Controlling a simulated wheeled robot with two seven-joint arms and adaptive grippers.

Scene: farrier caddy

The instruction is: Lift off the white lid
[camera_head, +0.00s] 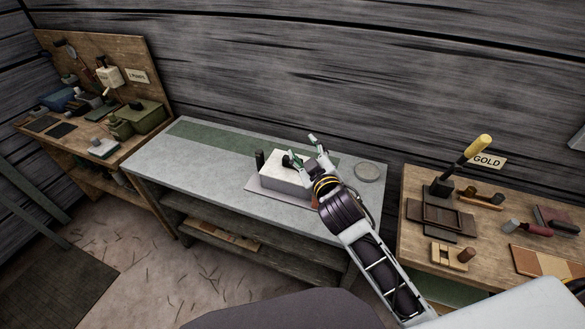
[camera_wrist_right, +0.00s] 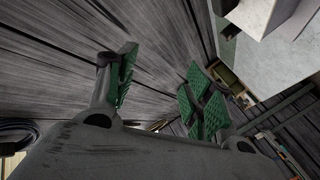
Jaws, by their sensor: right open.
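A white box-like caddy with a white lid (camera_head: 273,168) stands on a pale mat (camera_head: 262,194) on the grey table. A dark knob-like part shows on or just behind the lid's top, partly covered by my gripper. My right gripper (camera_head: 304,150) is open and empty, above the lid's right side in the head view. In the right wrist view its green-padded fingers (camera_wrist_right: 163,88) are spread with nothing between them. A white block, seemingly the lid or caddy (camera_wrist_right: 262,14), shows at the upper right there, apart from the fingers. My left gripper is not in view.
A dark upright cylinder (camera_head: 259,159) stands at the caddy's left and a ring (camera_head: 367,173) lies at its right. The grey table (camera_head: 190,169) is clear at left. A wooden bench (camera_head: 415,222) with tools and a "GOLD" sign stands right; a cluttered bench (camera_head: 75,150) stands left.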

